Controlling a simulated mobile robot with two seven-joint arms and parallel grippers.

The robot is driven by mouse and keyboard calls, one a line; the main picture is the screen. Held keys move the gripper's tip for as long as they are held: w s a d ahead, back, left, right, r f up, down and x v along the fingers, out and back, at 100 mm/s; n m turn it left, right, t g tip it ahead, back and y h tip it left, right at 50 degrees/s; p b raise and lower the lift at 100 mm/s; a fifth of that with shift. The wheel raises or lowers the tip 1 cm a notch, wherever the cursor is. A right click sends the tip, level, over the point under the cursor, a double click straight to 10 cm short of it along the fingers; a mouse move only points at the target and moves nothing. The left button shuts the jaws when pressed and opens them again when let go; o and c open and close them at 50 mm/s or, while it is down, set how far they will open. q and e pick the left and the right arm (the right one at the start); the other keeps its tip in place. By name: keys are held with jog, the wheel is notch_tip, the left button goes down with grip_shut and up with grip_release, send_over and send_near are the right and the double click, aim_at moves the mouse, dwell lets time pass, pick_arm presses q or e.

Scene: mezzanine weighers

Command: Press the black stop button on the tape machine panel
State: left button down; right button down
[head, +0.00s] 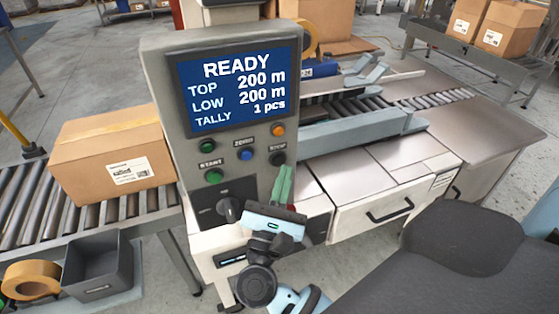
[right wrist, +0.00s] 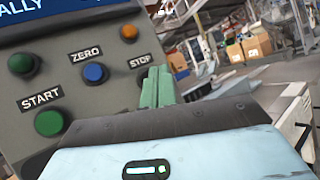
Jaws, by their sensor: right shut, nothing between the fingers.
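The tape machine panel (head: 170,120) is a grey upright box with a blue screen reading READY, TOP 200 m, LOW 200 m, TALLY 1 pcs. The black stop button (head: 277,159) sits at the panel's right side under the STOP label; in the right wrist view its edge (right wrist: 141,77) shows, mostly hidden behind my fingers. My right gripper (head: 284,172) is shut and empty, its green fingertips just below the stop button in the head view. In the right wrist view the fingertips (right wrist: 158,72) overlap the button; I cannot tell whether they touch it. My left gripper is out of view.
A green START button (head: 213,176), a blue ZERO button (head: 246,154), an orange lamp (head: 278,130) and a black knob (head: 229,208) share the panel. A carton (head: 105,150) stands on the left roller conveyor. A grey bin (head: 98,268) and tape roll (head: 32,281) sit at lower left.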

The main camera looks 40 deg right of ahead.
jog(key=s, duration=0.2)
jog(key=s+a, duration=0.1)
jog(key=s, duration=0.2)
jog(key=shift+a+b, duration=0.1)
jog(key=shift+b, duration=0.2)
dwell(0.8)
